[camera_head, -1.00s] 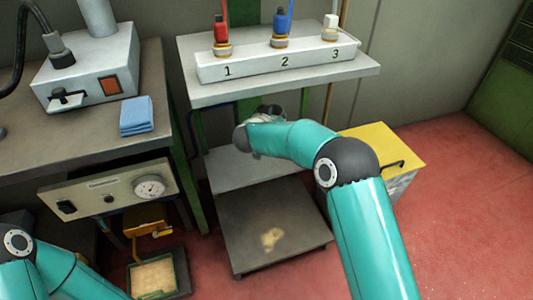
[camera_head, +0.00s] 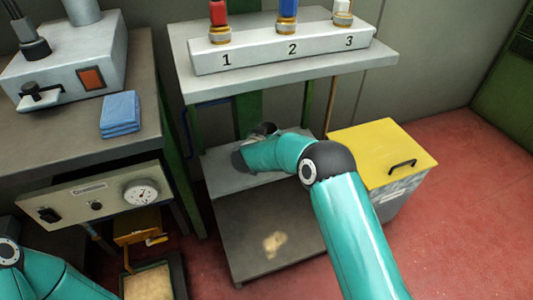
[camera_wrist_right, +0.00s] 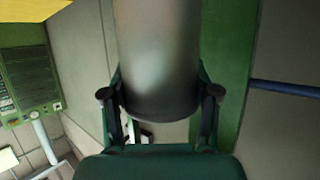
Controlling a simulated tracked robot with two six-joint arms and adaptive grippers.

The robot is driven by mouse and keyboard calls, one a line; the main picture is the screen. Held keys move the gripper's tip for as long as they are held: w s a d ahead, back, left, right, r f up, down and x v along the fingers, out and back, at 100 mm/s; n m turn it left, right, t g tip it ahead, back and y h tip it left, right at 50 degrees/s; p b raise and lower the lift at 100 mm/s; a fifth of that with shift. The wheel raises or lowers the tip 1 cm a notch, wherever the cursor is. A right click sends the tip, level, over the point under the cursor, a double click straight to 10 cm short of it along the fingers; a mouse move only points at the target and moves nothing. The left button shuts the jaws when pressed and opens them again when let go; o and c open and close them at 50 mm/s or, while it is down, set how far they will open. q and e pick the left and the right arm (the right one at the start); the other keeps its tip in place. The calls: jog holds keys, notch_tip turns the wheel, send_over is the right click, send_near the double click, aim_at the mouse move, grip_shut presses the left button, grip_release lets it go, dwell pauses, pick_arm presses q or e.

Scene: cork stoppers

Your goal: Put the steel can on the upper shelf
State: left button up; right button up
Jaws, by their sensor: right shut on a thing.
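The steel can (camera_wrist_right: 158,50) shows large in the right wrist view as a grey metal cylinder. My right gripper (camera_wrist_right: 160,96) is shut on it, one finger on each side. In the head view my right wrist hides most of the gripper and can. This wrist is above the upper shelf (camera_head: 222,170), a light grey board of the stand, under its top. The lower shelf (camera_head: 240,215) is below and in front, with a pale stain. I cannot tell whether the can touches the shelf. My left arm shows at bottom left, its gripper out of view.
The stand's top (camera_head: 185,75) carries a numbered block (camera_head: 260,52) with red, blue and white fittings, close above my wrist. A yellow-lidded bin (camera_head: 385,150) stands right of the stand. A workbench (camera_head: 75,130) with a blue cloth (camera_head: 120,113) is at left.

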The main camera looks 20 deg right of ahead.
notch_tip(320, 180, down, 7)
jog(key=shift+f+b, duration=0.1)
jog(key=shift+b, duration=0.9)
jog(key=o, duration=1.3)
jog(key=shift+c, duration=0.2)
